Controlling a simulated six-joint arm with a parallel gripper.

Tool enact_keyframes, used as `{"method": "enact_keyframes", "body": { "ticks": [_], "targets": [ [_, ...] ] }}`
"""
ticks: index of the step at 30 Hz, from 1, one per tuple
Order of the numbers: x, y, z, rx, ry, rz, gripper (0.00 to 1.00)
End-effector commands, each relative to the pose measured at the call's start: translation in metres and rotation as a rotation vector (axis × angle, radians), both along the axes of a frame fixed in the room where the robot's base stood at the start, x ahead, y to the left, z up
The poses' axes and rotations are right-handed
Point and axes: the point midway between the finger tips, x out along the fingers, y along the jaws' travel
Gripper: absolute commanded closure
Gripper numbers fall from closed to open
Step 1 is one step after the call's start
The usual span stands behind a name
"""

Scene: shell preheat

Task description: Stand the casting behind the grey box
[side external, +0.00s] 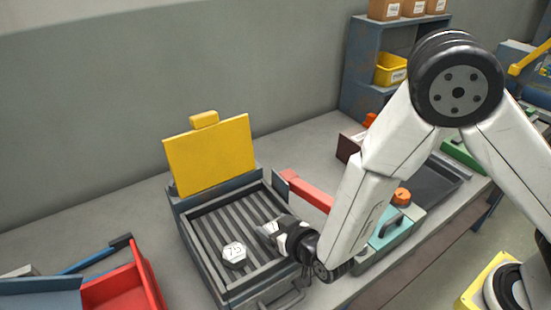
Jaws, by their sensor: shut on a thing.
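The grey box (190,243) stands open on the bench, with dark slats inside and a yellow panel (212,154) upright at its back. My gripper (266,231) is low over the right part of the slats, pointing left. It is shut on a small grey piece, mostly hidden by the fingers; I cannot tell its shape or whether it touches the slats. A pale six-sided piece (235,252) with dark marks lies on the slats to the left of the fingertips, seemingly apart from them. I cannot tell which of the two is the casting.
A red tray (118,288) is at the lower left. A red bar (308,190) lies right of the box, near my arm. A teal case (378,245) and a dark tray (432,185) are farther right. Bare bench shows behind and left of the yellow panel.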

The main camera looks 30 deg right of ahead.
Motion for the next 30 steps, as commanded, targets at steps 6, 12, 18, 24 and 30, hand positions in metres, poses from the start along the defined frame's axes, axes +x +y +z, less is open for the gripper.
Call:
{"method": "enact_keyframes", "body": {
  "ticks": [6,12,18,24,30],
  "targets": [
    [0.0002,0.0003,-0.0010,0.001,-0.001,0.001,0.88],
    [0.0002,0.0002,-0.0031,0.000,-0.001,0.000,0.88],
    [0.0002,0.0002,-0.0052,0.000,0.000,0.001,0.00],
    [0.0000,0.0002,-0.0051,0.000,0.000,0.001,0.00],
    [-0.0049,0.0004,-0.0031,0.000,0.000,0.002,0.00]
  ]
}}
